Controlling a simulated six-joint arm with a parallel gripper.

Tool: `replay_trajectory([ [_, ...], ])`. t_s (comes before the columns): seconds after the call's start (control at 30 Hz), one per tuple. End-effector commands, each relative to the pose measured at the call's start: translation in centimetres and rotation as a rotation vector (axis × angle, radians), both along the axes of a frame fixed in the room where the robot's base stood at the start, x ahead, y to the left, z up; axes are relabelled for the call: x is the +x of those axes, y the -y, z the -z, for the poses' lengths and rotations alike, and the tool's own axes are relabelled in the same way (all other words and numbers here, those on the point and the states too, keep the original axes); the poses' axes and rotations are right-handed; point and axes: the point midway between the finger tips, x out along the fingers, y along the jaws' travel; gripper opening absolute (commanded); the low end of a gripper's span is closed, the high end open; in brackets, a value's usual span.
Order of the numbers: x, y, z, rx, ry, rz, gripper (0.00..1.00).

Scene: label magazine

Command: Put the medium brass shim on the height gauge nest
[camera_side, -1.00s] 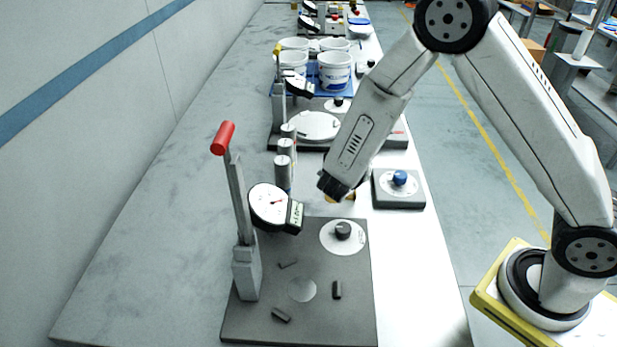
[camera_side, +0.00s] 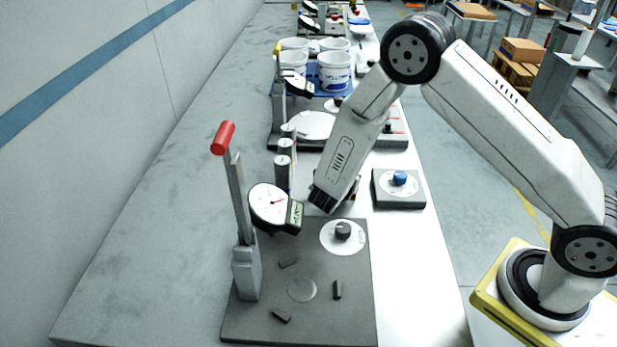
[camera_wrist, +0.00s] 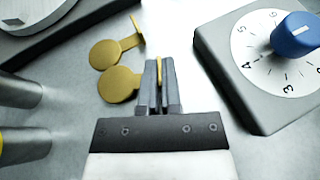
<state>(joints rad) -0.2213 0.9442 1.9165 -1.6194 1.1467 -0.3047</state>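Two brass shims, each a round disc with an upright tab, show in the wrist view: a smaller-looking disc (camera_wrist: 104,54) and a larger-looking disc (camera_wrist: 121,84) nearer me. I cannot tell which is the medium one. My gripper (camera_wrist: 159,75) has its fingers close on both sides of the nearer shim's tab; whether they press on it is unclear. In the side view my gripper (camera_side: 322,203) is low behind the gauge plate, mostly hiding the shims. The height gauge nest (camera_side: 302,290) is a pale round spot among three dark posts, with no shim on it.
The dial gauge (camera_side: 268,205) and its red-handled lever (camera_side: 223,138) stand left of the nest. A dark knob (camera_side: 343,230) sits on the same plate. A blue-knob box (camera_side: 399,178) is to my right. Grey cylinders (camera_side: 284,165) stand to the left.

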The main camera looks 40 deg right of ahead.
Motion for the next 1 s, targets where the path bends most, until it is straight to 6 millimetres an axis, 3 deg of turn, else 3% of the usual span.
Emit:
replay_trajectory([
  [0.63, 0.0, 0.0, 1.1, 0.002, -0.001, -0.001, 0.0],
  [0.77, -0.1, 0.0, 1.2, 0.004, -0.002, -0.002, 0.4],
  [1.0, -0.1, 0.0, 1.3, 0.006, -0.004, -0.002, 0.4],
])
